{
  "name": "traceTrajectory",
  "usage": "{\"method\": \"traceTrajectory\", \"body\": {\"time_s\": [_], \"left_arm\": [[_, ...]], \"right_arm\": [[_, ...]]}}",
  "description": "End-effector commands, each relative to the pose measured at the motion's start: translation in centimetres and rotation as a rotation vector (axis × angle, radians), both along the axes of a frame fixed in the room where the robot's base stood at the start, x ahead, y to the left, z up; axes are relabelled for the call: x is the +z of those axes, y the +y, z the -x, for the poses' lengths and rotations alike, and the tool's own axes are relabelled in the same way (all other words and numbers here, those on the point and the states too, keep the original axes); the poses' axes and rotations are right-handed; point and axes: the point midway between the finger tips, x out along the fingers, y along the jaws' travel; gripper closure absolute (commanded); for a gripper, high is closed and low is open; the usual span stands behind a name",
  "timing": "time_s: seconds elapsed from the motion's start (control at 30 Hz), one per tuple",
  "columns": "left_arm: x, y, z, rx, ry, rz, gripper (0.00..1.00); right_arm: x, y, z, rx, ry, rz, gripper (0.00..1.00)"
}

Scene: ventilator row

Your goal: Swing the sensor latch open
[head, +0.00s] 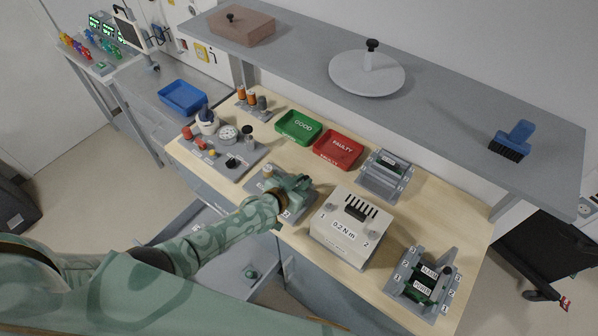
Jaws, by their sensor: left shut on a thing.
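My left gripper (297,188) reaches in from the left and is down at a small grey fixture (291,213) near the front edge of the wooden bench. It is shut on a small part there, which I take to be the sensor latch. The jaws and wrist cover most of that part, so its exact angle cannot be told. A small light round part (268,171) shows at the fixture's back left, behind my wrist. My right gripper is not in view.
A beige box marked 0.2 N m (345,227) stands close to the right. Green GOOD (298,127) and red FAULTY (338,149) trays lie behind. A grey board with several parts (222,150) is to the left. A grey shelf (445,97) overhangs the bench's back.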

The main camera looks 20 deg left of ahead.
Motion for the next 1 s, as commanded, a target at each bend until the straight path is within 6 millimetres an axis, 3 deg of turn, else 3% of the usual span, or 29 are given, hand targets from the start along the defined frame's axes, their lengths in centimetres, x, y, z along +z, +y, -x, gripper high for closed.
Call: {"method": "traceTrajectory", "body": {"time_s": [0.03,0.3,0.97,1.0], "left_arm": [[0.5,-0.4,0.1,0.034,0.004,0.007,1.0],[0.1,-0.8,-0.2,0.176,0.001,0.004,1.0],[0.0,-0.9,-0.4,0.242,-0.004,0.001,1.0],[0.0,-0.9,-0.4,0.242,-0.004,0.001,0.73]], "right_arm": [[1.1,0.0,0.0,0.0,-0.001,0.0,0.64],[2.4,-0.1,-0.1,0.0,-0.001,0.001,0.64],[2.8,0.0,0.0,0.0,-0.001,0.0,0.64],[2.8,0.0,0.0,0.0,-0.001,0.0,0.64]]}}
